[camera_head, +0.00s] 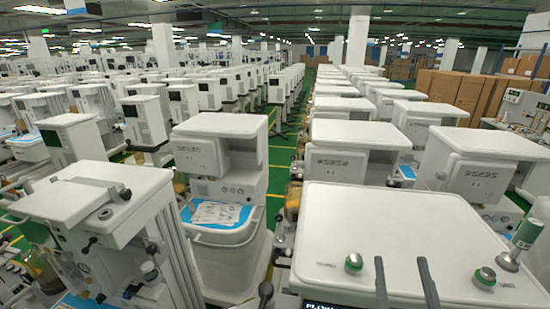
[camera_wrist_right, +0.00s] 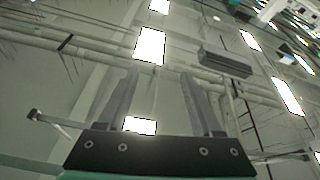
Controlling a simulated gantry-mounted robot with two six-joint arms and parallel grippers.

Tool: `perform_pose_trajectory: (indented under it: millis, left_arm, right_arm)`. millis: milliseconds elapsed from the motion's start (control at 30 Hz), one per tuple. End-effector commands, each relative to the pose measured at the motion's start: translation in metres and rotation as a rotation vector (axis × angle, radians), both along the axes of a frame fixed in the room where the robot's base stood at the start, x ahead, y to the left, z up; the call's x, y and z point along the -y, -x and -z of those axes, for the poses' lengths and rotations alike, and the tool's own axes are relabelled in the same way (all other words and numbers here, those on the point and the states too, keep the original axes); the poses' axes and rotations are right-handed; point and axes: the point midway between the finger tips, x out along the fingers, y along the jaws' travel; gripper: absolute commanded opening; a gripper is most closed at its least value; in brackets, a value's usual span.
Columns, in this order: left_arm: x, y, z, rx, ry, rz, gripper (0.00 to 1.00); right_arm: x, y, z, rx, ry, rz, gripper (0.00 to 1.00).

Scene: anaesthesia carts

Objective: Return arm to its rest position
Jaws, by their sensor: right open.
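My right gripper (camera_head: 402,262) shows at the bottom of the head view, its two dark fingers upright and apart with nothing between them. It appears in front of the white top of the nearest anaesthesia cart (camera_head: 385,228). I cannot tell its exact distance from that top. In the right wrist view the gripper (camera_wrist_right: 158,78) points up at the ceiling, its fingers spread and empty. My left gripper is not in view.
The nearest cart top carries green-ringed knobs (camera_head: 354,262) and a green-and-white cylinder (camera_head: 523,238) at its right edge. Another cart with a blue tray (camera_head: 245,213) stands to the left. Rows of carts fill the hall, with a green aisle (camera_head: 282,150) between. Cardboard boxes (camera_head: 458,88) stand back right.

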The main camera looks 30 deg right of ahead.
Motion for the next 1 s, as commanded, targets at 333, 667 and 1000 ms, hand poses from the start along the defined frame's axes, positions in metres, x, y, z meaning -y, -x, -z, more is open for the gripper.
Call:
perform_pose_trajectory:
  millis: [333,667,1000]
  left_arm:
    - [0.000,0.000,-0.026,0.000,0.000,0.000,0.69]
    - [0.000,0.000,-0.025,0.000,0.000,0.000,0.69]
    - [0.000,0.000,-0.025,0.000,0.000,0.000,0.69]
  right_arm:
    - [-0.077,-0.025,-0.262,0.523,-0.090,-0.536,0.67]
    - [-0.136,-0.028,-0.286,0.505,-0.033,-0.819,0.67]
    - [-0.136,-0.027,-0.286,0.504,-0.031,-0.815,0.67]
